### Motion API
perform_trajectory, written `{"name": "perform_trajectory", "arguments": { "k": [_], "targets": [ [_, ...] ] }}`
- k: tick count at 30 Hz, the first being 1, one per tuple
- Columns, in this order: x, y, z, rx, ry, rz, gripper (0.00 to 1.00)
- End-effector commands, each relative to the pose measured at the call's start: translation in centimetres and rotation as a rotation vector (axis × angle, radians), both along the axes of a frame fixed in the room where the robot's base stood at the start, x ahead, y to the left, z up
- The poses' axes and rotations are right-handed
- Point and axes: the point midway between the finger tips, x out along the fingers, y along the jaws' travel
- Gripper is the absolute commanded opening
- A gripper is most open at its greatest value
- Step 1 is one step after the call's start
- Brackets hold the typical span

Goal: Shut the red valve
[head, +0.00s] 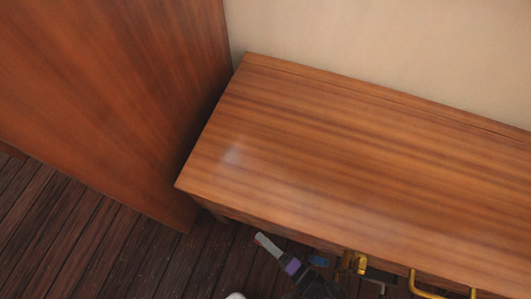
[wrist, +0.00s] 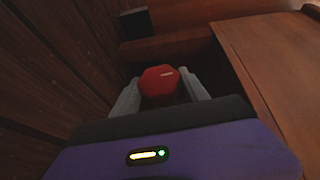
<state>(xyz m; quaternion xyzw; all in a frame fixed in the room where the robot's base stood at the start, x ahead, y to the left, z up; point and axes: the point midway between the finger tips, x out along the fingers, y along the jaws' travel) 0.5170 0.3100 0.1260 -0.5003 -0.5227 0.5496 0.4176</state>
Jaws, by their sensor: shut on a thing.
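The red valve (wrist: 159,80) is a small red knob with a light mark on its face. In the wrist view it sits between the two grey fingers of my gripper (wrist: 162,90), which is shut on it. In the head view my gripper (head: 265,241) shows at the bottom, beside the front edge of the wooden bench. The valve is hidden from the head view. How far the valve is turned cannot be told.
The wooden bench (head: 350,165) stands against a beige wall (head: 380,45). A tall wooden panel (head: 110,85) rises to its left. Yellow metal fittings (head: 355,262) show along the bench front. A dark box (wrist: 136,23) is behind the valve. Plank floor (head: 110,245) is clear at lower left.

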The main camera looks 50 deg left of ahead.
Motion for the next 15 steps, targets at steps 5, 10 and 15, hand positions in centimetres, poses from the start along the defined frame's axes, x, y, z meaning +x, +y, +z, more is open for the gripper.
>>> {"name": "perform_trajectory", "arguments": {
  "k": [5, 10, 15],
  "targets": [
    [-0.47, 0.02, -0.14, -0.002, 0.003, 0.011, 0.12],
    [-0.52, 0.04, -0.15, -0.002, 0.003, 0.012, 0.12],
    [-0.35, 0.03, -0.11, -0.001, 0.002, 0.008, 0.71]
  ]
}}
